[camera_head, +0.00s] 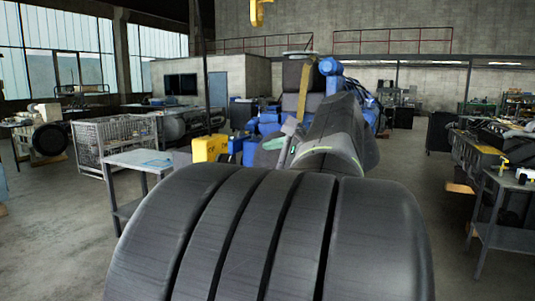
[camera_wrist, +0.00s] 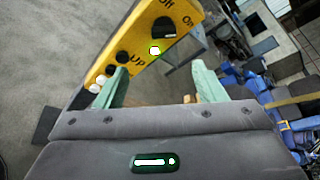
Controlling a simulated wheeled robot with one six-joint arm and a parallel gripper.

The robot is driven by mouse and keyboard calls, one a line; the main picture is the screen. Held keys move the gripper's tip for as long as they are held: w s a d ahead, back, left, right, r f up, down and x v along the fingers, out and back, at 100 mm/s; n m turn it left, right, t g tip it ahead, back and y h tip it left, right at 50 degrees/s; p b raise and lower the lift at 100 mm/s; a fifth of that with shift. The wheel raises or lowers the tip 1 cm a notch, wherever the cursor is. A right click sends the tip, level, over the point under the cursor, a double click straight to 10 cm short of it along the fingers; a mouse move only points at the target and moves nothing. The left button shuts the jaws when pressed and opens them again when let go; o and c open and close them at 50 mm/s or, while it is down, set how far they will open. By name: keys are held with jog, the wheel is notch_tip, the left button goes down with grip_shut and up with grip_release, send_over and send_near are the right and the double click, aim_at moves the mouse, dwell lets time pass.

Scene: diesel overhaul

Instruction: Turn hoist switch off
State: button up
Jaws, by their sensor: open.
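The hoist control box (camera_wrist: 130,48) is yellow and lies tilted across the top of the wrist view. Which label the switch points to is unclear. Black and white buttons sit at the lower left, by "Up". My gripper (camera_wrist: 161,82) is open, its pale green fingers apart, with nothing between them. The left fingertip overlaps the box's lower edge near the buttons; contact cannot be told. In the head view a yellow box (camera_head: 209,148) shows left of my gripper (camera_head: 281,137).
A grey metal table (camera_head: 140,159) and a wire cage (camera_head: 108,140) stand at the left. A blue engine (camera_head: 262,125) is partly hidden behind my arm. A workbench (camera_head: 510,185) stands at the right. A yellow hook (camera_head: 258,12) hangs above.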

aim_at(227, 162)
jog(key=x, duration=0.4)
jog(key=p+x, duration=0.1)
jog(key=x, duration=0.4)
jog(key=r+p+x, duration=0.1)
jog(key=x, duration=0.3)
jog(key=shift+w+a+f, duration=0.1)
jog(key=shift+w+a, duration=0.25)
jog(key=c, duration=1)
